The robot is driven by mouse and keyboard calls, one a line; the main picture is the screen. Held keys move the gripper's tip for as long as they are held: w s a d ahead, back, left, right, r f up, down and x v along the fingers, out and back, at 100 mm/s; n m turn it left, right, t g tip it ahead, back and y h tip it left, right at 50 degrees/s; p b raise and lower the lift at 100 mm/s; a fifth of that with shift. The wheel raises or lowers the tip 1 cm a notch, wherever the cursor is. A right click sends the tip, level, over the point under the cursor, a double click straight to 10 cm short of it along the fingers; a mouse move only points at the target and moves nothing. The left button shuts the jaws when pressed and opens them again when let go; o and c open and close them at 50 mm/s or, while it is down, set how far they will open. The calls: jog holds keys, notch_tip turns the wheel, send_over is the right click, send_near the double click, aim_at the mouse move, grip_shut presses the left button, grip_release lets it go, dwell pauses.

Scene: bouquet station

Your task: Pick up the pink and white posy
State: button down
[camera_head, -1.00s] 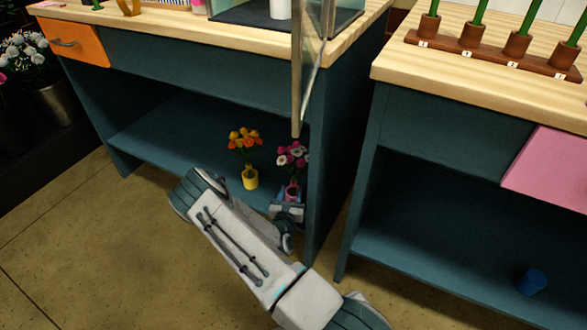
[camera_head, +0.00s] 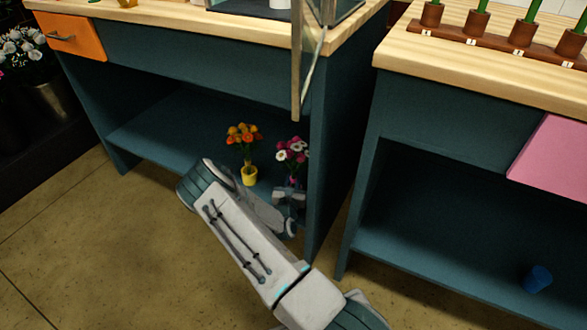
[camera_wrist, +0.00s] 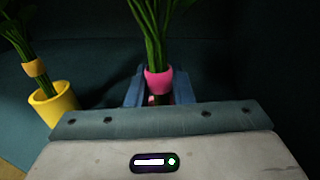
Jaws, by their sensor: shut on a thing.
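The pink and white posy (camera_head: 292,151) stands upright on the lower shelf of the left bench, near its right side panel. In the wrist view its green stems rise from a pink band (camera_wrist: 158,80). My gripper (camera_wrist: 158,92) is shut on the posy at this band, with a blue finger on either side. In the head view my gripper (camera_head: 290,196) covers the lower part of the posy. Whether its base touches the shelf is hidden.
An orange and yellow posy stands in a yellow pot (camera_head: 249,176) just left; the pot also shows in the wrist view (camera_wrist: 54,104). The bench side panel (camera_head: 338,160) is close on the right. A blue cup (camera_head: 535,279) sits on the right bench's lower shelf.

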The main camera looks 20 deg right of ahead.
jog(key=shift+r, duration=0.1)
notch_tip(320, 180, up, 8)
jog(key=p, duration=0.4)
jog(key=shift+f, duration=0.2)
jog(key=s+a+p, duration=0.2)
jog(key=s+a, duration=0.2)
jog(key=a, duration=0.4)
jog(key=s+a+p, duration=0.2)
jog(key=s+a, duration=0.2)
jog(key=a, duration=0.4)
notch_tip(320, 180, up, 6)
jog(key=p, duration=0.5)
jog(key=shift+r+p, duration=0.15)
jog(key=shift+p, duration=0.25)
